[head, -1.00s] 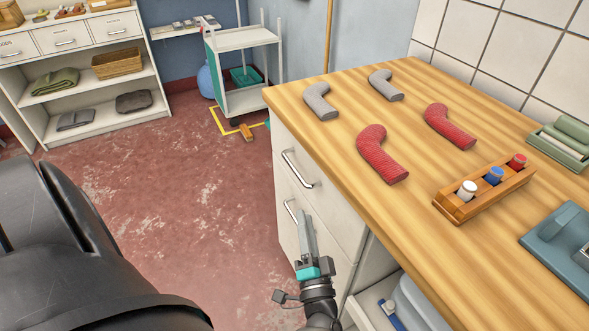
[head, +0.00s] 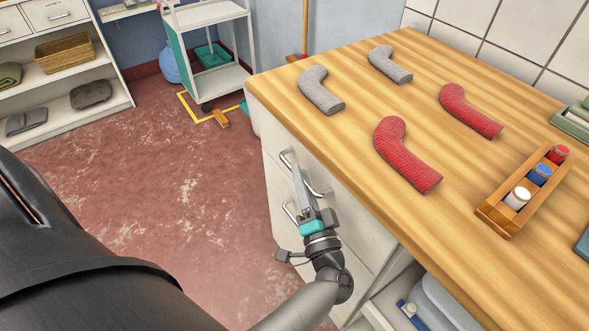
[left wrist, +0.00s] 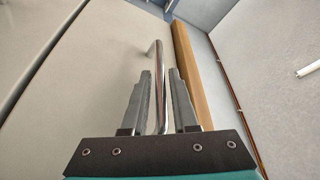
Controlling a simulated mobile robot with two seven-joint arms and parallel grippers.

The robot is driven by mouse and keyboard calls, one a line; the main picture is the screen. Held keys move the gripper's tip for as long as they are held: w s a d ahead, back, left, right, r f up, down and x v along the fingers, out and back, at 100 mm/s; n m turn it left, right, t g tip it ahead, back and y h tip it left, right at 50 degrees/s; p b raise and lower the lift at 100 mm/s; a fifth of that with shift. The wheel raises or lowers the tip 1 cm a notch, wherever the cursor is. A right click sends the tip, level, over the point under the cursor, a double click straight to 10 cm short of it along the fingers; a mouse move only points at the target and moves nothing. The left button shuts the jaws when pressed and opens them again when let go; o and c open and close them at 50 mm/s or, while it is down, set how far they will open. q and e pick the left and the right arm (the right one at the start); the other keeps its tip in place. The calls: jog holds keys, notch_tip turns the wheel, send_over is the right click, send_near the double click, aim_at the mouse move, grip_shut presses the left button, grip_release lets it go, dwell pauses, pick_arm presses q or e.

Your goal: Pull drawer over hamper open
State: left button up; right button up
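The white cabinet under the wooden counter has an upper drawer front (head: 330,183) with a bar handle (head: 286,154). A second bar handle (head: 289,211) sits below it on the lower front. My left gripper (head: 298,172) is at the upper handle, its fingers overlapping it in the head view. In the left wrist view the left gripper (left wrist: 158,80) is open, with the metal handle (left wrist: 157,62) running between its two fingers and a gap on each side. The drawer looks closed. My right gripper is not in view.
On the wooden counter (head: 350,75) lie two grey and two red curved sleeves, and a wooden rack (head: 495,212) with three capped bottles. A white cart (head: 205,15) and shelf unit (head: 75,118) stand behind. The red floor left of the cabinet is clear.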

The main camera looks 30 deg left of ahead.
pick_arm(q)
jog(key=shift+w+a, duration=0.1)
grip_shut()
dwell(1.5)
